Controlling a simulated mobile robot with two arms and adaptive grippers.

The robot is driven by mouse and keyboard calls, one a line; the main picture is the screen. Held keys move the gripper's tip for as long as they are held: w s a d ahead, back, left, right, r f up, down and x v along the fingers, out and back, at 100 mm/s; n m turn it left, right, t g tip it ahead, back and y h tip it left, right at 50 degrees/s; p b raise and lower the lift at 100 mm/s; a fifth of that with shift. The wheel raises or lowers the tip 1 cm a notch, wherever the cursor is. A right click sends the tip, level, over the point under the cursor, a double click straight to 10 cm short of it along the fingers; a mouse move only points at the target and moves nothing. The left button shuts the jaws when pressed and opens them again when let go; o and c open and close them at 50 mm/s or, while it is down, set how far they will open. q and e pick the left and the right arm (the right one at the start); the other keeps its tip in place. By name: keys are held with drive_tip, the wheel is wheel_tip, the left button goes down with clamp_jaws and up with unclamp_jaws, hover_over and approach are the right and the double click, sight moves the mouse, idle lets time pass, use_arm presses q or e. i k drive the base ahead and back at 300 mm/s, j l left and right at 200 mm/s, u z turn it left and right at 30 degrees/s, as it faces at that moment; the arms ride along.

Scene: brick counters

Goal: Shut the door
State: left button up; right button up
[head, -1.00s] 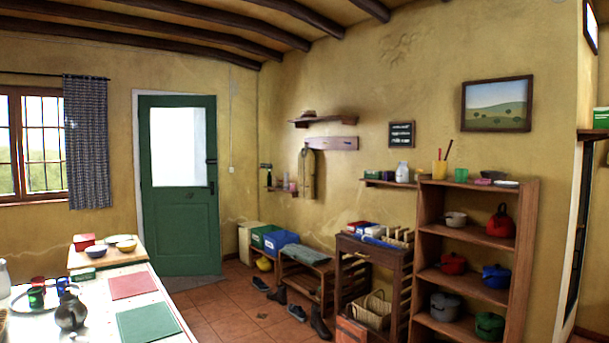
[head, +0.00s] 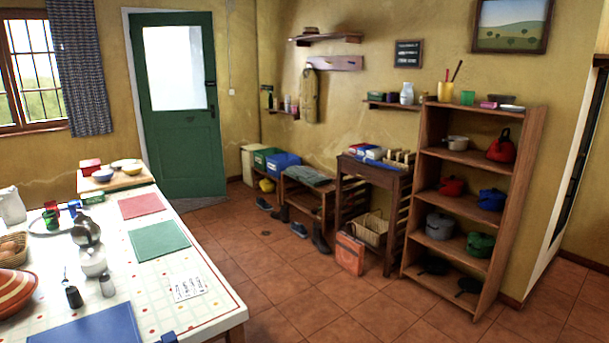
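The green door (head: 182,150) with a bright glass pane (head: 174,68) stands in the back wall, left of centre in the head view. Its dark handle (head: 212,110) is on the right edge. A pale frame shows along the door's left side and top, but not clearly along its right edge. I cannot tell for sure whether the door is ajar or flush. Neither of my grippers is in view.
A long white table (head: 205,300) with dishes and mats fills the lower left. Boxes, a low bench (head: 308,196) and a tall wooden shelf (head: 470,210) line the right wall. Tiled floor (head: 270,265) lies open between, with boots near the bench.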

sight(185, 151)
drive_tip(key=i+l+z, duration=0.3)
drive_tip(key=i+z, duration=0.5)
drive_tip(key=i, duration=1.1)
drive_tip(key=i+j+u, duration=0.1)
drive_tip(key=i+u, duration=0.75)
drive_tip(key=i+l+u, duration=0.2)
drive_tip(key=i+u, duration=0.2)
drive_tip(key=i+j+u, duration=0.1)
drive_tip(key=i, duration=0.4)
drive_tip(key=i+j+u, duration=0.1)
drive_tip(key=i, duration=0.35)
drive_tip(key=i+j+z, duration=0.2)
drive_tip(key=i+z, duration=0.2)
drive_tip(key=i+j+z, duration=0.2)
drive_tip(key=j+z, duration=0.15)
drive_tip(key=i+j+z, duration=0.25)
drive_tip(key=j+z, duration=0.15)
drive_tip(key=i+j+z, duration=0.2)
drive_tip(key=j+z, duration=0.15)
drive_tip(key=i+j+z, duration=0.1)
drive_tip(key=j+z, duration=0.3)
drive_tip(key=j, duration=0.2)
drive_tip(key=k+j+z, duration=0.1)
drive_tip(key=j+z, duration=0.4)
drive_tip(key=j, duration=0.95)
drive_tip(key=u, duration=0.55)
